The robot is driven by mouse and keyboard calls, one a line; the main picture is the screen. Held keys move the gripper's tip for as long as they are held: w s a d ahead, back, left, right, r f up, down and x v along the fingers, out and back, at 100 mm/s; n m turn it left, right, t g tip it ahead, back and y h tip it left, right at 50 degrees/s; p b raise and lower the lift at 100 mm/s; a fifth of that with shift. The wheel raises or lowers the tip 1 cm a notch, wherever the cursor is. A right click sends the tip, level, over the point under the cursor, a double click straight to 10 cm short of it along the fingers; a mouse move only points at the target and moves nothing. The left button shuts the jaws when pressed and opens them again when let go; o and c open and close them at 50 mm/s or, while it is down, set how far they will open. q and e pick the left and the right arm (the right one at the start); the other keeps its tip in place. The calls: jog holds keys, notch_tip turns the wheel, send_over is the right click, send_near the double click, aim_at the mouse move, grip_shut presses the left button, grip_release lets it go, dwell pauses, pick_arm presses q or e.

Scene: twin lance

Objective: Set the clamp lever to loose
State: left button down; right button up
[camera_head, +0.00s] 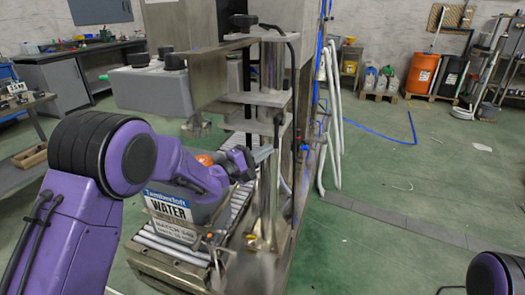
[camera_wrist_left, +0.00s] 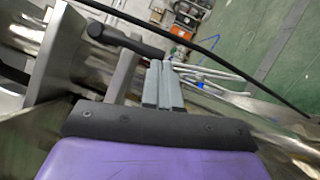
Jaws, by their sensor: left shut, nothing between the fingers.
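My left gripper (camera_head: 264,153) is at the clamping frame, above and right of the water container. Its grey fingers (camera_wrist_left: 162,85) are together and hold nothing. A black grip on a grey stem (camera_wrist_left: 125,40) is just beyond and left of the fingertips in the left wrist view; it looks like the clamp lever, but I cannot tell its setting. I see no contact between it and the fingers. In the head view a dark upright piece (camera_head: 277,125) is close to the fingertips; I cannot tell whether it is the same part. My right gripper is out of view.
The metal frame has plates and posts around the gripper. A thin black cable (camera_wrist_left: 215,65) crosses beyond the fingers. Green floor (camera_head: 380,255) to the right is mostly clear.

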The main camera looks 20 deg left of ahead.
pick_arm(q)
jog(key=shift+d, duration=0.15)
jog(key=d+r+n+t+y+b, duration=0.3)
jog(key=d+n+t+y, duration=0.1)
jog(key=n, duration=0.9)
jog(key=d+r+n+t+y+b, duration=0.3)
jog(key=d+n+y, duration=0.4)
jog(key=n, duration=0.6)
jog(key=shift+s+n+t+y, duration=0.25)
jog(key=shift+t+y, duration=0.25)
jog(key=shift+y, duration=0.8)
jog(key=shift+d+r, duration=0.1)
